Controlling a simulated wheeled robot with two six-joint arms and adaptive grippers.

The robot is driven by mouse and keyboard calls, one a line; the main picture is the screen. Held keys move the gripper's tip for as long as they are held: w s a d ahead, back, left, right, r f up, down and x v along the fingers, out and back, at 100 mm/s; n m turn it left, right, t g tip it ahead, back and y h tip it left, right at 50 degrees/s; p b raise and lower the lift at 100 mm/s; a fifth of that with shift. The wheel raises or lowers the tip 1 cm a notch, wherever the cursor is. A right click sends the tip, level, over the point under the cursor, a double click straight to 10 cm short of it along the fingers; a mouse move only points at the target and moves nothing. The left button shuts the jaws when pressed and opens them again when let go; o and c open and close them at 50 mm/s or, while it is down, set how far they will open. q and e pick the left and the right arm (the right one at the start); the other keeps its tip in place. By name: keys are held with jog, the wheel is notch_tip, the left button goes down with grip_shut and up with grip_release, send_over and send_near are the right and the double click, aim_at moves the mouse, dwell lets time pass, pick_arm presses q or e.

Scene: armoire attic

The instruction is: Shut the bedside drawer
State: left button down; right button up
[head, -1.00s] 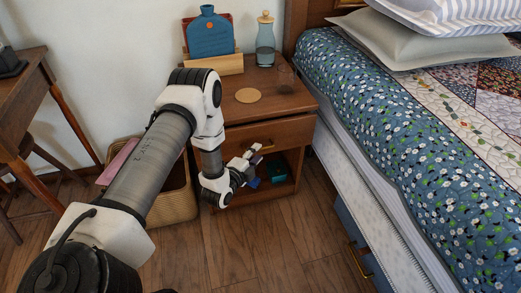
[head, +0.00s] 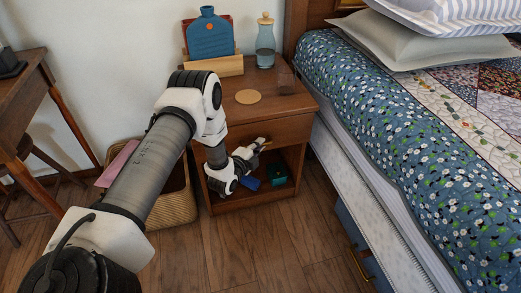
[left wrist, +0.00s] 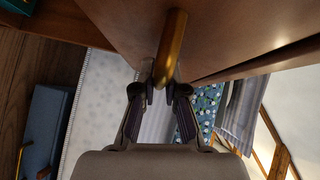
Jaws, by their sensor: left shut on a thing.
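The bedside drawer (head: 288,131) is the wooden front just under the top of the nightstand (head: 232,114). In the head view its front looks about flush with the frame, though my arm covers its left part. My left gripper (head: 262,142) is at the drawer front. In the left wrist view its fingertips (left wrist: 163,93) are shut on the end of a brass handle (left wrist: 173,45), with the brown wood of the nightstand behind it. The handle is mostly hidden in the head view. My right gripper is in neither view.
A blue item (head: 249,183) and a teal box (head: 277,174) are in the open shelf below. A glass bottle (head: 265,45) and a cork coaster (head: 248,97) stand on top. A wicker basket (head: 178,207) is left; the bed (head: 400,130) is close on the right.

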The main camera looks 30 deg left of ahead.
pick_arm(q)
jog(key=shift+w+a+r, duration=0.15)
jog(key=shift+w+a, duration=0.35)
jog(key=shift+a, duration=0.1)
jog(key=c, duration=1.2)
grip_release()
jog(key=shift+w, duration=0.1)
jog(key=s+r, duration=0.1)
jog(key=s, duration=1.1)
jog(key=shift+d+r, duration=0.25)
jog(key=shift+d, duration=0.15)
jog(key=shift+w+d, duration=0.1)
